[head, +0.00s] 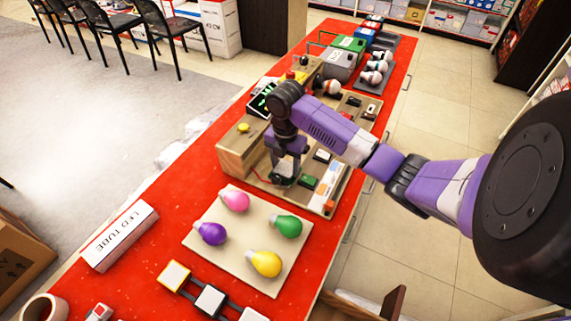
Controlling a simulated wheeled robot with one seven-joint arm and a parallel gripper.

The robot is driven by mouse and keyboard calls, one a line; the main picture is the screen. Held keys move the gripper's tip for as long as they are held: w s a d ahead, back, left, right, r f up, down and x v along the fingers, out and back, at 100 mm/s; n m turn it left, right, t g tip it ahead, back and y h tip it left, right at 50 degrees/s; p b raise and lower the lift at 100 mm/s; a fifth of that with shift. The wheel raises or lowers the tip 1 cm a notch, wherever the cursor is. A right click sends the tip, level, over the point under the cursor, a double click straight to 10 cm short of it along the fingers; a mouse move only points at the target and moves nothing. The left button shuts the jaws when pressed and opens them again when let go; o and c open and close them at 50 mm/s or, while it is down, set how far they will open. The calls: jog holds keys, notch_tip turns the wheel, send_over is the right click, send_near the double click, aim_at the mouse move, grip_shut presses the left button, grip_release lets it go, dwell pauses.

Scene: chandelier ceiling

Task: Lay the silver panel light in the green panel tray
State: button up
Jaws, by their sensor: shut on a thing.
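My gripper (285,172) points down over the wooden board on the red table. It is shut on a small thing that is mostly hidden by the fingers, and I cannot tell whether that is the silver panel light. A small green square piece (307,181) lies on the board just right of my gripper; I cannot tell if it is the green panel tray. A pale square panel (254,314) is cut off at the bottom edge, beside a black-framed panel (210,300) and a yellow-framed panel (174,275).
A beige board (262,222) with pink, purple, green and yellow bulbs lies in front of my gripper. An LED tube box (120,236) is at the left. A wooden block with a yellow button (243,127) stands close to my gripper's left. More items line the far table.

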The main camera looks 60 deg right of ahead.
jog(key=o, duration=1.5)
jog(key=shift+c, duration=0.2)
jog(key=shift+r+b, duration=0.5)
jog(key=shift+r, duration=3.4)
